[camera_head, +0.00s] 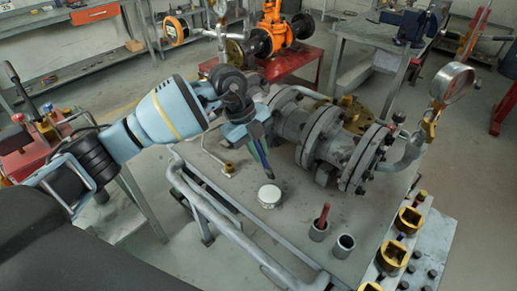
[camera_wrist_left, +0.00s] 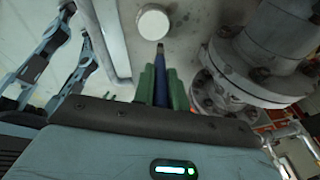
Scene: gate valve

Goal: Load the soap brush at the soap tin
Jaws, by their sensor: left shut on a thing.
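The soap tin (camera_head: 269,196) is a small white round tin standing on the grey bench top. It also shows at the top of the left wrist view (camera_wrist_left: 153,22). My left gripper (camera_head: 260,152) is above the bench, a little behind and left of the tin in the head view. Its green fingers are shut on the soap brush (camera_wrist_left: 160,76), which has a blue handle and a dark tip pointing down. The tip appears close to the tin but apart from it; the exact height is hard to tell. My right gripper is not in view.
The grey flanged gate valve (camera_head: 325,135) stands right of the gripper, with a pressure gauge (camera_head: 453,82) beyond. Two grey cups (camera_head: 344,246) stand in front, one holding a red-handled tool (camera_head: 323,215). Grey pipes (camera_head: 215,215) run along the left bench edge.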

